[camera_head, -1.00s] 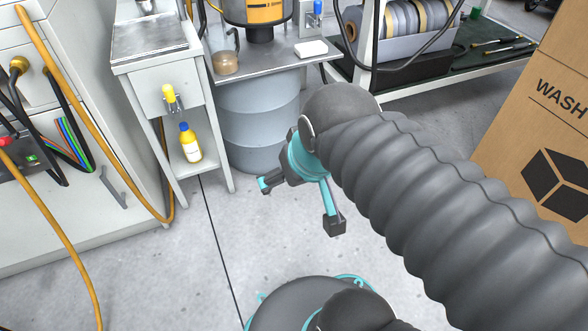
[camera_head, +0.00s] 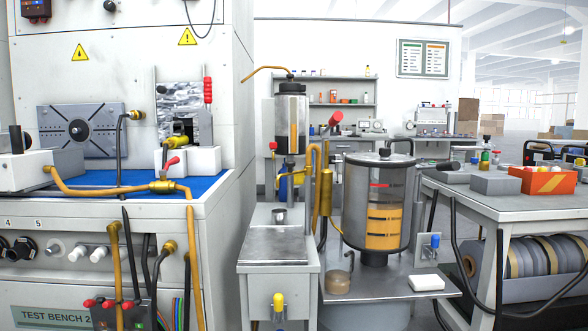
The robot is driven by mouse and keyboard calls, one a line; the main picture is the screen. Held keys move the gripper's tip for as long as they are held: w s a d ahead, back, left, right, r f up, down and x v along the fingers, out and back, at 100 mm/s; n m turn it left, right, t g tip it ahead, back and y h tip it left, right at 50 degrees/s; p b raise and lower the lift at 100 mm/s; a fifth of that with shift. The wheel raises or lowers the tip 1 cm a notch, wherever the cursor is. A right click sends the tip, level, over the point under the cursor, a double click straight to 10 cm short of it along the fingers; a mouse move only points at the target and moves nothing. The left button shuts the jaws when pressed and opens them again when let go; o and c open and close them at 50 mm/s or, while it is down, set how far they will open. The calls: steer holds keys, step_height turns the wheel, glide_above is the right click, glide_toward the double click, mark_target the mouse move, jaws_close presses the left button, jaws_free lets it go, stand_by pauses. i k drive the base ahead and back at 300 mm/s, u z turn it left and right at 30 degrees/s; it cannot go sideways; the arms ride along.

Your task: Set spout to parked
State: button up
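A thin curved brass pipe that looks like the spout (camera_head: 266,70) comes out of the top of a narrow grey dispenser (camera_head: 291,125) with a sight glass. Its free end points left, toward the white test cabinet. No "parked" mark is readable. A small metal cup (camera_head: 280,215) stands below the dispenser on the metal-topped stand (camera_head: 277,247). A red-tipped handle (camera_head: 334,120) shows to the right of the dispenser. My gripper is out of view.
A blue-topped test bench (camera_head: 130,184) is at the left, a cluttered grey table (camera_head: 490,205) at the right.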

mark_target(307, 170)
steer(key=k, duration=0.55)
steer(key=z, duration=0.7)
steer(key=i, duration=1.05)
steer(key=u, duration=0.75)
